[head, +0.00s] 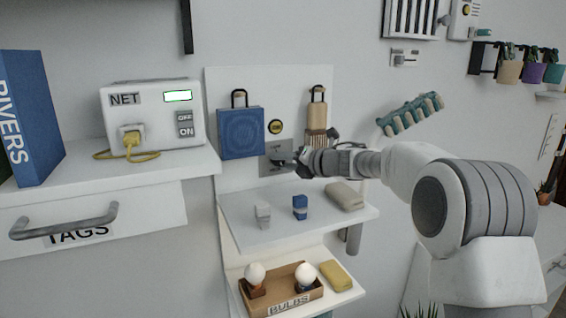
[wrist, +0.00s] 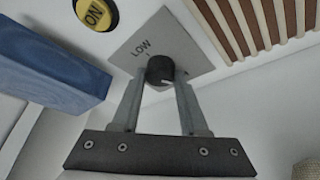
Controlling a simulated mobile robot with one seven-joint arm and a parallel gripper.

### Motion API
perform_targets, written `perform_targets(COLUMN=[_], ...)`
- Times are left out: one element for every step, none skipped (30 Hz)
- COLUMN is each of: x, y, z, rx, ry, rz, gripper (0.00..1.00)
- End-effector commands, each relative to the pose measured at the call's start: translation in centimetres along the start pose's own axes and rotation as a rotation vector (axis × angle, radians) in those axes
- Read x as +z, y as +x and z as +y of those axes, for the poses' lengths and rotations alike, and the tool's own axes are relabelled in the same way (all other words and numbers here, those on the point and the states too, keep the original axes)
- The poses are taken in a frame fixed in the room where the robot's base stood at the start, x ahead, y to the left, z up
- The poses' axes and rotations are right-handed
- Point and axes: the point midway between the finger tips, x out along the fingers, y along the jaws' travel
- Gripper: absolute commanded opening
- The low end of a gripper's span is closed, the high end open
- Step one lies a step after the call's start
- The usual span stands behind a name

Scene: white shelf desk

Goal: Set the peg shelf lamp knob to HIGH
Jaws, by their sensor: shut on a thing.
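The lamp knob (wrist: 160,67) is a dark round knob on a grey square plate (wrist: 183,52) in the wrist view. The word LOW and a small tick show on the plate, up and left of the knob. A pale mark shows on the knob's lower face; I cannot tell surely which setting it points to. No HIGH label is readable. My gripper (wrist: 160,78) is shut on the knob, one finger on each side. In the head view the grey plate (head: 272,147) is on the white back panel, and my gripper (head: 299,163) reaches it from the right, hiding the knob.
A yellow ON button (head: 276,127) sits just above the plate. A blue hanging bag (head: 241,133) is close on the left, a slatted wooden item (head: 316,137) close on the right. Below, a shelf (head: 275,232) holds small blocks and a folded cloth (head: 345,196).

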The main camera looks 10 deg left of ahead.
Motion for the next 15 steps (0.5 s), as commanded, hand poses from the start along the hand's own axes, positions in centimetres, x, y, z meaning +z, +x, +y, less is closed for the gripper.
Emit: perform_targets(x=[0.01,0.01,0.01,0.00,-0.01,-0.01,-0.01,-0.03,-0.05,-0.08,-0.10,-0.10,-0.12,-0.13,-0.12], y=[-0.01,-0.01,-0.02,-0.02,-0.02,-0.02,-0.01,0.00,0.01,0.02,0.03,0.04,0.04,0.03,0.03], z=[-0.04,-0.05,-0.08,-0.10,-0.11,-0.13,-0.16,-0.20,-0.23,-0.24,-0.27,-0.30,-0.32,-0.32,-0.35], rx=[0.004,0.006,0.011,0.016,0.022,0.030,0.037,0.044,0.056,0.065,0.074,0.086,0.095,0.105,0.117], ry=[0.007,0.014,0.025,0.035,0.046,0.064,0.079,0.094,0.119,0.138,0.156,0.183,0.203,0.222,0.248], rz=[-0.001,-0.001,-0.002,-0.002,-0.002,-0.003,-0.004,-0.005,-0.006,-0.007,-0.007,-0.009,-0.010,-0.011,-0.013], gripper=[0.00,0.00,0.00,0.00,0.00,0.00,0.00,0.00,0.00,0.00,0.00,0.00,0.00,0.00,0.00])
